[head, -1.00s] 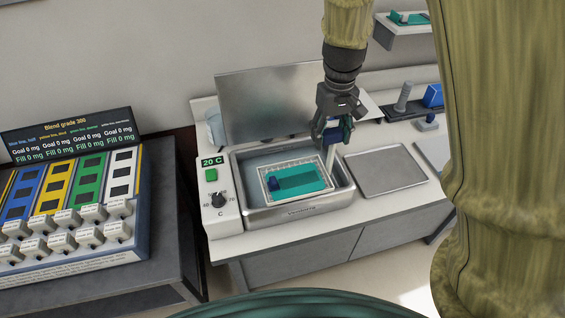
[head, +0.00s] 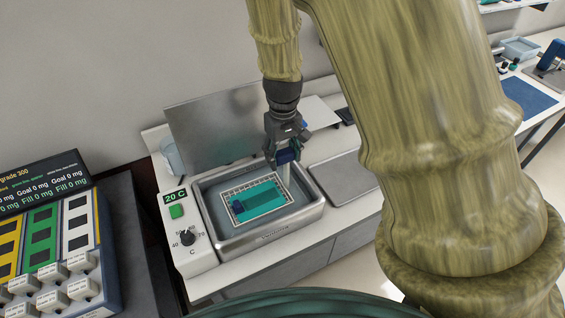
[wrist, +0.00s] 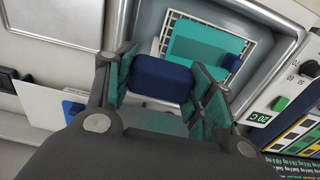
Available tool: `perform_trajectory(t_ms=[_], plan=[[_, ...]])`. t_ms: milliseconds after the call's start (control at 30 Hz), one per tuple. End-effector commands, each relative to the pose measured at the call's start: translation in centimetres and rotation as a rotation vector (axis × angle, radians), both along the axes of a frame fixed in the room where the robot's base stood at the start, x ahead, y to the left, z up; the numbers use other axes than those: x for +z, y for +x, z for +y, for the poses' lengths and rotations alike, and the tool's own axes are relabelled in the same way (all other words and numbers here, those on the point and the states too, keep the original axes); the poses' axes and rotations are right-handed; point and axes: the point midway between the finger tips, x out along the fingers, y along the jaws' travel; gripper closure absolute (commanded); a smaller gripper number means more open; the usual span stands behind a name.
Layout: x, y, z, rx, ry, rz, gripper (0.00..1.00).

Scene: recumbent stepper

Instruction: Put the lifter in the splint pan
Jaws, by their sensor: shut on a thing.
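The splint pan (head: 310,213) is a metal basin beside a 20 C display. My gripper (head: 286,155) is over its back right part, pointing down. It is shut on the lifter's dark blue handle (wrist: 161,80), which sits between both finger pads in the wrist view. A pale narrow part of the lifter (head: 286,173) hangs below the fingers in the head view. I cannot tell whether its lower end touches the pan. A white mesh tray (head: 284,209) with a teal sheet (head: 262,200) and a small blue block (head: 237,206) lies inside the pan.
A raised metal lid (head: 215,125) stands behind the pan. A flat grey tray (head: 345,178) lies to its right. The control panel with a green button (head: 176,211) and a dial (head: 187,238) is at its left. A dispenser rack (head: 55,240) stands further left.

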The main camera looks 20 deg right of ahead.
Motion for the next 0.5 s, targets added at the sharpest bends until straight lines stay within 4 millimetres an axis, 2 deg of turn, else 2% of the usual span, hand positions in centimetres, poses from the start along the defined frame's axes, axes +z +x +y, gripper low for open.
perform_trajectory(t_ms=[300, 500], plan=[[-2.9, -0.1, 0.0, -0.003, 0.002, 0.003, 0.89], [-4.0, -0.1, 0.0, -0.003, 0.000, 0.000, 0.89]])
